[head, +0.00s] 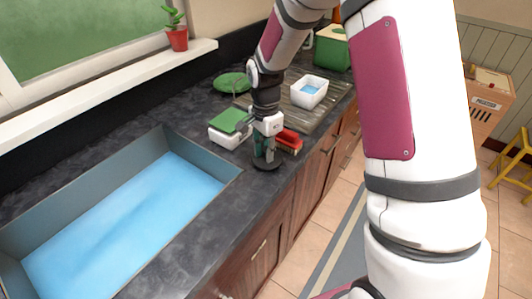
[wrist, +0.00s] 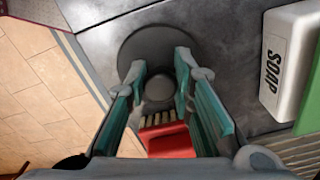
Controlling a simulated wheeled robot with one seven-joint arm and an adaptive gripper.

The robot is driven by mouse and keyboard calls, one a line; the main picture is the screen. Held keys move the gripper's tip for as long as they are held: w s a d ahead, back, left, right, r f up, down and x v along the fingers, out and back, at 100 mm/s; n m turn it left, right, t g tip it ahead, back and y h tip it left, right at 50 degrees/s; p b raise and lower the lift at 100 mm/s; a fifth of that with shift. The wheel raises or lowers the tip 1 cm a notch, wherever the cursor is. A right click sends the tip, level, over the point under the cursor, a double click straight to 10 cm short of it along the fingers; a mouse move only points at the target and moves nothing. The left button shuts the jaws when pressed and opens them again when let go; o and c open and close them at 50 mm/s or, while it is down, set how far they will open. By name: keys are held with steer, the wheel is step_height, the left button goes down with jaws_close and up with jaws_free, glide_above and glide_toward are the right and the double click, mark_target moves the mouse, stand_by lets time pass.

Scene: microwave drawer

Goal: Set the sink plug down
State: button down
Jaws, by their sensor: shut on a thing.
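The sink plug is a dark round disc (head: 266,165) at the counter's front edge, right of the sink. My gripper (head: 264,153) points down over it. In the wrist view the plug (wrist: 145,42) lies flat between and beyond my fingertips (wrist: 160,78), which are closed around its raised centre knob. The plug is at or very near the counter surface; I cannot tell whether it touches. Part of its disc is hidden by my fingers.
A sink (head: 120,225) of blue water lies to the left. A red brush (head: 289,141) is close behind my gripper. A white soap block (wrist: 288,60) and green item (head: 229,120) are near. The counter's front edge (wrist: 82,60) is close beside the plug.

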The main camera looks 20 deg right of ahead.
steer(key=shift+f, duration=0.6)
steer(key=shift+f, duration=0.1)
steer(key=c, duration=1.4)
jaws_free()
steer(key=shift+f, duration=0.1)
step_height(320, 180, up, 12)
steer(key=r+b, duration=0.1)
steer(key=s+r+n+t, duration=0.2)
steer(key=s+r+n, duration=0.5)
steer(key=s+r, duration=0.45)
steer(key=s+n+t, duration=0.3)
steer(key=s+n, duration=0.4)
steer(key=s, duration=0.7)
steer(key=shift+s+d+r, duration=0.2)
steer(key=shift+s+d, duration=0.1)
steer(key=shift+s, duration=0.1)
